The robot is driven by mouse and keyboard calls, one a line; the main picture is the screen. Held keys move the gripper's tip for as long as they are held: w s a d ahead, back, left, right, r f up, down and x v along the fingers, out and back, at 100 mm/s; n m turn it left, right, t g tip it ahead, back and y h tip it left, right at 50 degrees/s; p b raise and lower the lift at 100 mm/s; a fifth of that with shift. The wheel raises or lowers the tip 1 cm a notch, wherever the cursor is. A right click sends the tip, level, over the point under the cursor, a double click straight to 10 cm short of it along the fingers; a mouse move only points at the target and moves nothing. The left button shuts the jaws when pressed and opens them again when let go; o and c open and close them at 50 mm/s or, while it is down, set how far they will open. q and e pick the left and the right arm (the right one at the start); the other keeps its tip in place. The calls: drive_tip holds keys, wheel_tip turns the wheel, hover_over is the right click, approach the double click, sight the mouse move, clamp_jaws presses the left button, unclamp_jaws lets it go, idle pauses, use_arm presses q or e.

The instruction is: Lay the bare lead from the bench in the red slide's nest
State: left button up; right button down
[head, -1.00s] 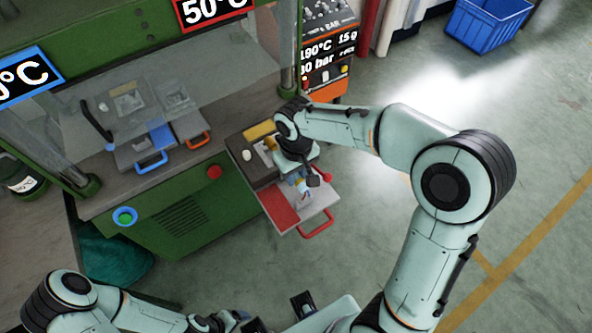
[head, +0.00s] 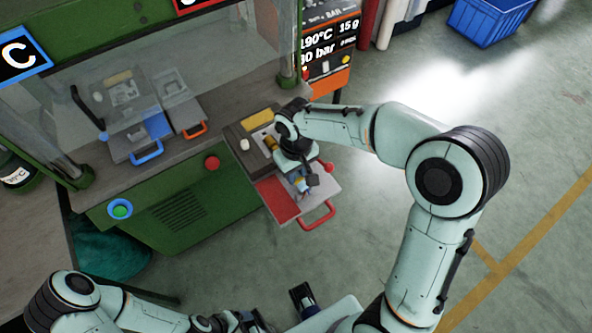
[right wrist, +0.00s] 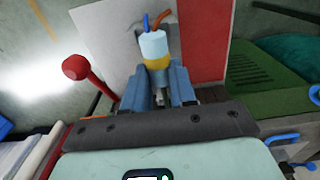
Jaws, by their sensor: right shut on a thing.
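My right gripper (head: 300,180) is above the red slide (head: 278,198), pulled out at the press's right front with its red handle toward me. In the right wrist view, the gripper (right wrist: 159,85) is shut on the bare lead (right wrist: 153,46), a light-blue and yellow piece with a blue and a brown wire at its end. The lead (head: 303,186) is partly hidden by the gripper in the head view. The slide's pale and red plate lies beyond the lead; I cannot tell whether they touch.
A red knob (right wrist: 75,67) on a post stands beside the gripper. The blue-handled slide (head: 147,147) and the orange-handled slide (head: 184,115) are at the left, behind a clear guard. Open floor lies right of the press.

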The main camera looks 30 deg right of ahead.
drive_tip(key=c, duration=0.8)
unclamp_jaws()
wheel_tip(320, 180, up, 13)
drive_tip(key=shift+r+p, duration=0.2)
drive_tip(key=shift+p, duration=0.75)
